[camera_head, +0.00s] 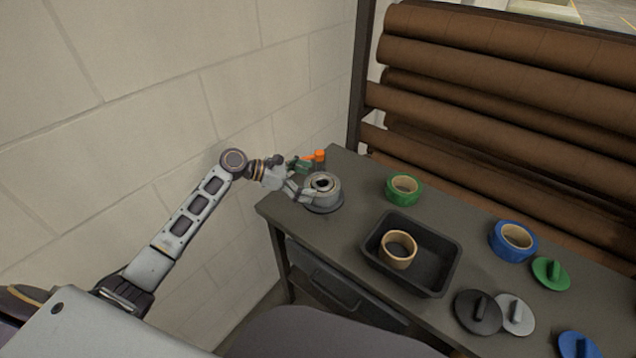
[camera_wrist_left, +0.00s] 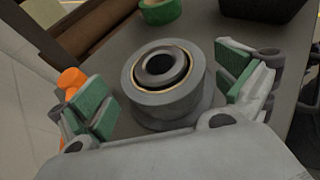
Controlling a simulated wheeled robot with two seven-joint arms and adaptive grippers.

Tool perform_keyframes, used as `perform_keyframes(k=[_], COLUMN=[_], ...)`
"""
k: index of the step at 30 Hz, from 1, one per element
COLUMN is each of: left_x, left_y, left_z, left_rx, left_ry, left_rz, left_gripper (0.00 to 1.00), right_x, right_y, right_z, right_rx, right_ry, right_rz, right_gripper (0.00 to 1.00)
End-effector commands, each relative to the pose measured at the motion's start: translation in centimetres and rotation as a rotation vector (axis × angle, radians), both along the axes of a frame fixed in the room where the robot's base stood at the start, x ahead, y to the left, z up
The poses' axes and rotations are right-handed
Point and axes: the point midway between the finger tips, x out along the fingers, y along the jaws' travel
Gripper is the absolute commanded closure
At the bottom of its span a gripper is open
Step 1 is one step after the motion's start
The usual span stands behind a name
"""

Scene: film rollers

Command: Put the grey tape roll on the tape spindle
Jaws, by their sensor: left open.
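The grey tape roll (camera_head: 323,187) sits around the tape spindle at the left end of the table. In the left wrist view the grey roll (camera_wrist_left: 166,97) surrounds the dark spindle hub (camera_wrist_left: 161,67), which shows in its middle. The roll looks level; whether it touches the spindle's base all round is hidden. My left gripper (camera_head: 299,180) is beside the roll. In the left wrist view its green-padded fingers (camera_wrist_left: 165,90) stand open, one on each side of the roll and apart from it. My right gripper is not in view.
A black tray (camera_head: 432,272) holds a tan roll (camera_head: 397,249). A green roll (camera_head: 404,188) and a blue roll (camera_head: 513,240) stand nearby. Several coloured discs with pegs lie at the right. An orange-topped item (camera_head: 319,157) is behind the spindle. A wall is close on the left.

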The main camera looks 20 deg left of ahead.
Motion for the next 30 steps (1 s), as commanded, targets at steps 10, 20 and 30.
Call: perform_keyframes(k=[10, 20, 30], left_x=[-1.2, -1.2, -1.2], left_y=[2.4, 2.5, 2.4], left_z=[1.1, 1.2, 1.2], left_rx=[-0.001, -0.001, -0.001], left_ry=[0.001, 0.0, 0.0], left_rz=[-0.001, -0.001, -0.001], left_gripper=[0.0, 0.0, 0.0], right_x=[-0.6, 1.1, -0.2], right_y=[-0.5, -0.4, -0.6], right_z=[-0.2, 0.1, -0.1], right_rx=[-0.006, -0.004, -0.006], right_ry=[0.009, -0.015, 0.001], right_rz=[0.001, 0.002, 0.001], right_gripper=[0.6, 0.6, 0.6])
